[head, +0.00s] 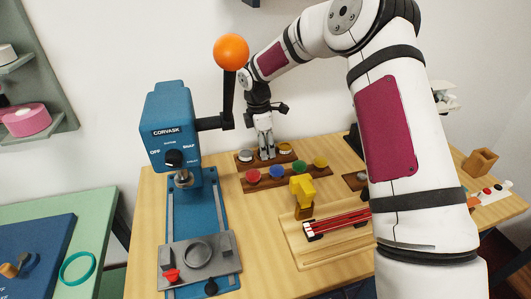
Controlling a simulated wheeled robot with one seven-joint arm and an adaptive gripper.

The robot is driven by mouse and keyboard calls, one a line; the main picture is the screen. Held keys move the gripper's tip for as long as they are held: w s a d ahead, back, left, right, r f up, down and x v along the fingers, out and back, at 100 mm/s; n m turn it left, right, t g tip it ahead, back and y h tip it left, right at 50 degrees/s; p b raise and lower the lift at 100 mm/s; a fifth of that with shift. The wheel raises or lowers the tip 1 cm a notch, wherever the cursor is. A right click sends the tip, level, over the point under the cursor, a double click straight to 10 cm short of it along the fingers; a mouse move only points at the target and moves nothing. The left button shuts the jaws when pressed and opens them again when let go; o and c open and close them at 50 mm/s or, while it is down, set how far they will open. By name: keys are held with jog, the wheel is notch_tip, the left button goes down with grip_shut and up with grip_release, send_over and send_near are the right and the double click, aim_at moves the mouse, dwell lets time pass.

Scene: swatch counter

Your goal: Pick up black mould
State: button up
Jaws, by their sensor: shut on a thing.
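My gripper (265,151) is at the back of the wooden counter, pointing down at a small dark wooden holder (254,165). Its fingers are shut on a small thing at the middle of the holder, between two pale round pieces. This is where the black mould appears to be, but the fingers mostly hide it and its shape is too small to make out. I cannot tell whether it is clear of the holder.
A blue press (168,118) with an orange-knobbed lever (231,52) stands left of my gripper. In front of the holder is a rack (266,183) of coloured knobs. A yellow block (302,186) and wooden tray (290,238) stand nearer. My arm hides much of the right side.

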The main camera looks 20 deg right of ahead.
jog(key=shift+r, duration=0.1)
notch_tip(320, 180, up, 6)
jog(key=shift+r, duration=0.25)
jog(key=s+d, duration=0.3)
jog(key=d, duration=0.5)
jog(key=s+d, duration=0.4)
jog(key=d, duration=0.4)
jog(key=shift+s+d+r, duration=0.15)
jog(key=shift+s+d, duration=0.05)
jog(key=shift+s, duration=0.05)
